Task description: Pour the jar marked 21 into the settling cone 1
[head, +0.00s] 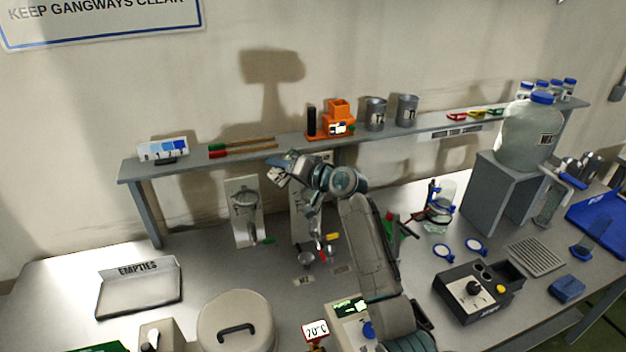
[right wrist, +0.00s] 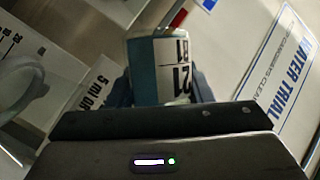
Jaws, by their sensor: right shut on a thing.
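The jar marked 21 (right wrist: 158,82) shows in the right wrist view, with a white label and blue-grey sides. My right gripper (head: 281,170) is shut on it, a finger at each side. In the head view the gripper is raised in front of the wall shelf, above the two upright boards; the jar there is small and looks tilted. The left board (head: 244,228) carries a clear cone-shaped vessel (head: 244,200) with a green-handled tap below. My arm partly hides the right board (head: 298,222). I cannot read which cone is 1. My left gripper is not in view.
The shelf (head: 225,158) holds an orange device (head: 340,118) and metal cans (head: 375,113). An EMPTIES tray (head: 140,290) lies at left, and a lidded round pot (head: 236,325) stands in front. A big bottle (head: 527,135) is at right. The bench between tray and boards is clear.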

